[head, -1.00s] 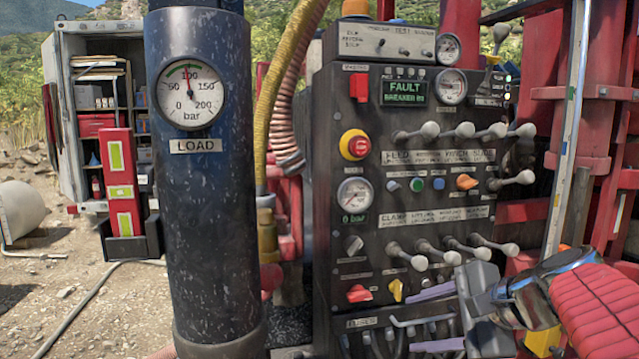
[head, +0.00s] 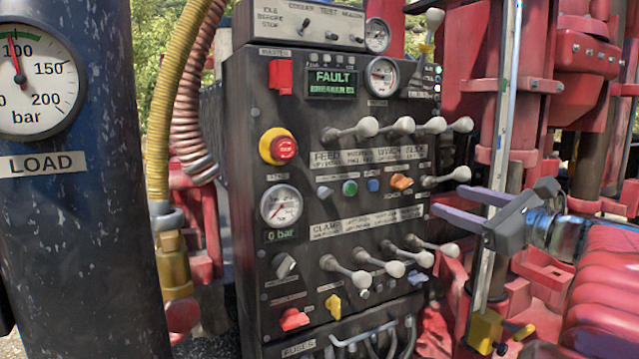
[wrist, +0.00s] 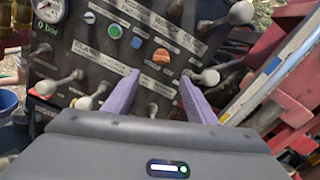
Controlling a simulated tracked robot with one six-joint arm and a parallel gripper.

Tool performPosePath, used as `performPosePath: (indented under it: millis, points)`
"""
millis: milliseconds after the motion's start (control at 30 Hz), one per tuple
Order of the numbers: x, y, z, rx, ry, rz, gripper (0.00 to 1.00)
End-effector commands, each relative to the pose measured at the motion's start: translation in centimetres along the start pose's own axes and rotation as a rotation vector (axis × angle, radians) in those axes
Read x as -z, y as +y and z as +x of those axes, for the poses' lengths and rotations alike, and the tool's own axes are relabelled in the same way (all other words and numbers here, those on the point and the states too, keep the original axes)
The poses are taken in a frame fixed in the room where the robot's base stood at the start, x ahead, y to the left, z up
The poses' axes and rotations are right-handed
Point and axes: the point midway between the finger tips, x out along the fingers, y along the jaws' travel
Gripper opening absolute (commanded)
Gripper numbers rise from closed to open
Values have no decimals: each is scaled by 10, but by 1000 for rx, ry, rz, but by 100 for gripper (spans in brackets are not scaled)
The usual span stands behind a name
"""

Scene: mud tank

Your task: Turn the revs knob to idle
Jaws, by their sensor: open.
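The black control panel (head: 250,200) carries several knobs; their small labels are too blurred to tell which is the revs knob. An orange knob (head: 401,181) sits right of a green and a blue button. A grey knob (head: 284,264), a red knob (head: 293,319) and a yellow knob (head: 333,306) are lower left. My gripper (head: 449,201) is open and empty, its purple fingers pointing left, right of the orange knob and apart from the panel. In the wrist view the orange knob (wrist: 161,56) shows just beyond the gap between the fingertips (wrist: 160,78).
Ball-ended levers (head: 405,126) stick out above the orange knob, and another row (head: 395,268) below it. One lever (head: 460,174) is close to my fingers. A red stop button (head: 284,148) is at left. A steel rail (head: 500,150) stands behind my gripper.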

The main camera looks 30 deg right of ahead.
Motion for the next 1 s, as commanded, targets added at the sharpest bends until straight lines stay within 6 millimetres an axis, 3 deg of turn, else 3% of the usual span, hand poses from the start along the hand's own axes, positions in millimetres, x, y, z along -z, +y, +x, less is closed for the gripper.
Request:
performPosePath:
  millis: [567,1000]
  points:
    - [-4,4,15,-14,-12,5,52]
    - [-4,6,73,-17,-12,6,52]
